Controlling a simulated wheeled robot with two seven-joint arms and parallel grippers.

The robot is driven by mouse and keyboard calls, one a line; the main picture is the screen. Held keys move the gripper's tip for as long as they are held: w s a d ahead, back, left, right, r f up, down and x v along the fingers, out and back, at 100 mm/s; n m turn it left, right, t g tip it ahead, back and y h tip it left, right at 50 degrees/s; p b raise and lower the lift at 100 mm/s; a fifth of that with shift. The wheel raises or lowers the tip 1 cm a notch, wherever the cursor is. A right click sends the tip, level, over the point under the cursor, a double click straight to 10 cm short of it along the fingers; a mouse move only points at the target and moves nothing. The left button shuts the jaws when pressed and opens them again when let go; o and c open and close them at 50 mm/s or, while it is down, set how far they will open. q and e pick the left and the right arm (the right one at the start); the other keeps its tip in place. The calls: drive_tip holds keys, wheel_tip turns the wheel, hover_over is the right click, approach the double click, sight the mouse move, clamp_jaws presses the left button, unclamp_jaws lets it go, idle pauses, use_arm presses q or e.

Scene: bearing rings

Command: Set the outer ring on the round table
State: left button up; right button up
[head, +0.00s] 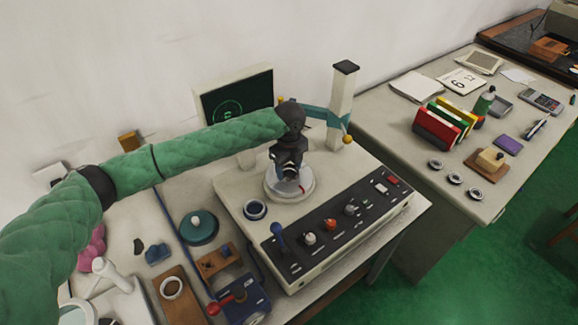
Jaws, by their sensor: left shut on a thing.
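The round table (307,190) is a pale disc on top of the cream machine in the middle of the head view. My left gripper (289,175) comes down over it from the left arm, pointing downward. It is shut on the outer ring, a thin pale ring that is small and largely hidden by the fingers, at or just above the disc. I cannot tell whether the ring touches the disc. My right gripper is not in view.
The machine's dark control panel (340,225) with knobs and a lever lies in front. A dark blue ring (255,209) sits left of the disc. A post (342,105) with a teal arm stands behind. Several small bearings (455,179) lie on the right desk.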

use_arm(q)
drive_tip(key=o, duration=1.1)
drive_tip(key=shift+r+b, duration=0.45)
drive_tip(key=shift+r, duration=0.1)
wheel_tip(320, 180, up, 5)
drive_tip(key=shift+f+b, duration=0.1)
drive_tip(key=shift+b, duration=0.9)
drive_tip(key=shift+r, duration=0.95)
drive_tip(key=shift+f, duration=0.1)
